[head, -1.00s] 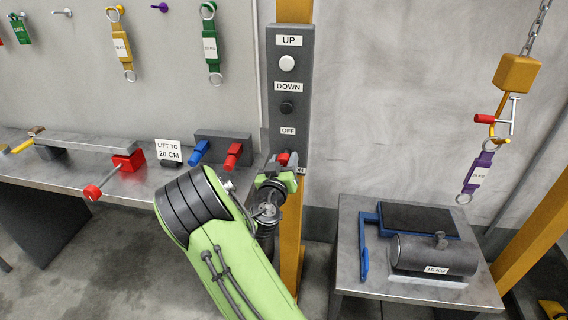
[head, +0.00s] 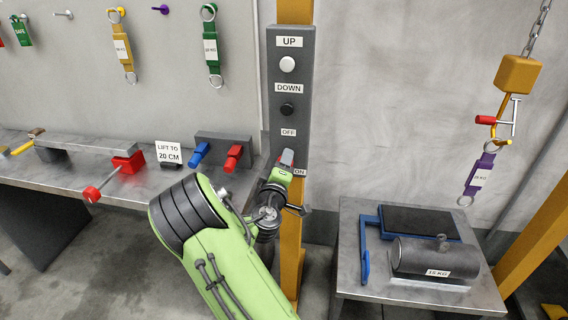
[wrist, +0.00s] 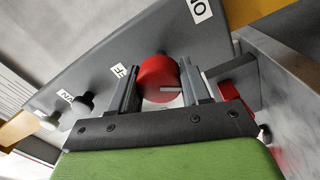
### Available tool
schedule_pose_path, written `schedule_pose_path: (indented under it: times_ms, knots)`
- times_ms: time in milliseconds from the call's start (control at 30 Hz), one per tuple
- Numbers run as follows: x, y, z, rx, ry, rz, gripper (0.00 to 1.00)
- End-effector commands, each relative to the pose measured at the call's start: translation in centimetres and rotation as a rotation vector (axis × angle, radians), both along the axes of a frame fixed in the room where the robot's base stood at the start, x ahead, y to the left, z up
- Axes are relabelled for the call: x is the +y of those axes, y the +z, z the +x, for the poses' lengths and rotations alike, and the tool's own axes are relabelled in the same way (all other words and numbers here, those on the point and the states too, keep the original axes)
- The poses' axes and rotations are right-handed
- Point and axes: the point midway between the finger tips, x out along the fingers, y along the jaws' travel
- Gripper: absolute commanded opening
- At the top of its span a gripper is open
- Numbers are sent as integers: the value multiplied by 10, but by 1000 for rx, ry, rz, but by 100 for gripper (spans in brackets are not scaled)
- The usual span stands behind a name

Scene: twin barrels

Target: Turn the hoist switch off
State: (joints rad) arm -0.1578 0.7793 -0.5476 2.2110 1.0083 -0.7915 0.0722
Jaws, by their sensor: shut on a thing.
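The hoist switch is a round red knob (wrist: 157,72) low on the grey control panel (head: 289,66). The OFF label (head: 288,132) is above it and the ON label (head: 299,172) is below right. My gripper (head: 284,166) is at the knob and hides most of it in the head view. In the wrist view my gripper's two dark fingers (wrist: 160,84) stand on either side of the knob, closed on it. A pale line shows on the knob's near side. I cannot tell which label it points to.
A white UP button (head: 287,64) and a black DOWN button (head: 287,108) sit higher on the panel. A bench (head: 130,190) with red and blue handles is left. A table (head: 350,230) with a dark cylinder (head: 425,254) is right, below the hanging chain hook.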

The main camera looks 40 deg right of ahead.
Motion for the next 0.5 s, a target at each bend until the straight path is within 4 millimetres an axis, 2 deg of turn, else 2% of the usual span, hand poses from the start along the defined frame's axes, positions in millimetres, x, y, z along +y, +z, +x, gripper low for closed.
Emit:
schedule_pose_path:
  times_ms: [500]
  knots:
    - [1,-1,1,320,4,-244,16]
